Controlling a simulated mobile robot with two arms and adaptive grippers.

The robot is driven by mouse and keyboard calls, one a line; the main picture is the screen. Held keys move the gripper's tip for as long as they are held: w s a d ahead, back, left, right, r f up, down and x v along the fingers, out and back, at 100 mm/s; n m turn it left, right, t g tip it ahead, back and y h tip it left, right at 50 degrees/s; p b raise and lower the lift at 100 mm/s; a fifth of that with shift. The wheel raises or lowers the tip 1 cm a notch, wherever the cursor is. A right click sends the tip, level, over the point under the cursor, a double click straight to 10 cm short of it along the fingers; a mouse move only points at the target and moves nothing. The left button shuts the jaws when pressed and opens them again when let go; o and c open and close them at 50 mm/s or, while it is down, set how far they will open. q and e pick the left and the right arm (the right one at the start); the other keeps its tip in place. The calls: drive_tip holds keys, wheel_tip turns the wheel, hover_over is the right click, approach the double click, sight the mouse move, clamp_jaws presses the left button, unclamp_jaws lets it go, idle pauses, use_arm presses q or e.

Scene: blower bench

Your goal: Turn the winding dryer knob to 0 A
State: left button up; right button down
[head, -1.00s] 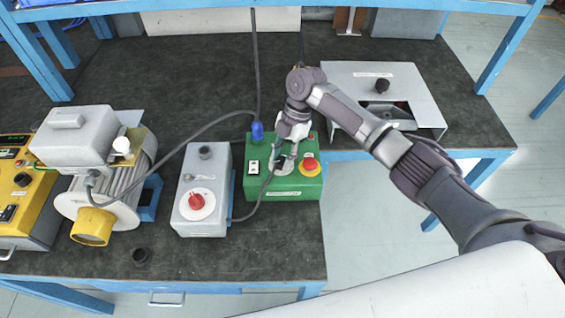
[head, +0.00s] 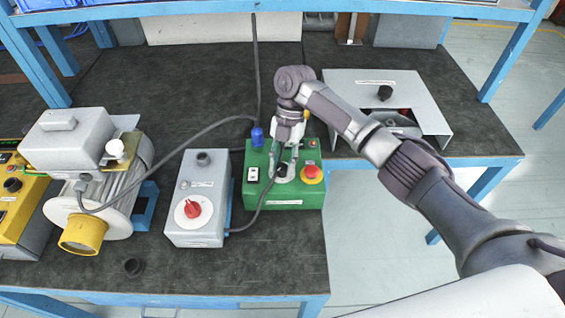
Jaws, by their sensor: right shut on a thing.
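The green box (head: 259,192) stands near the bench's right front corner and carries a pale round dial with a small dark knob (head: 283,171). My right gripper (head: 284,170) comes down from above with one finger on each side of this knob and is shut on it. The fingers and wrist cover part of the dial, so its marks and the pointer's reading cannot be told. My left gripper is not in view.
A red emergency button (head: 312,174) sits just right of the knob. A grey box with a red knob (head: 192,208) stands to the left, beside a motor (head: 112,190) and yellow unit (head: 22,205).

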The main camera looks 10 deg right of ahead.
drive_tip(key=shift+f, duration=0.1)
drive_tip(key=c, duration=0.8)
unclamp_jaws()
drive_tip(key=v, duration=1.2)
drive_tip(key=shift+f, duration=0.1)
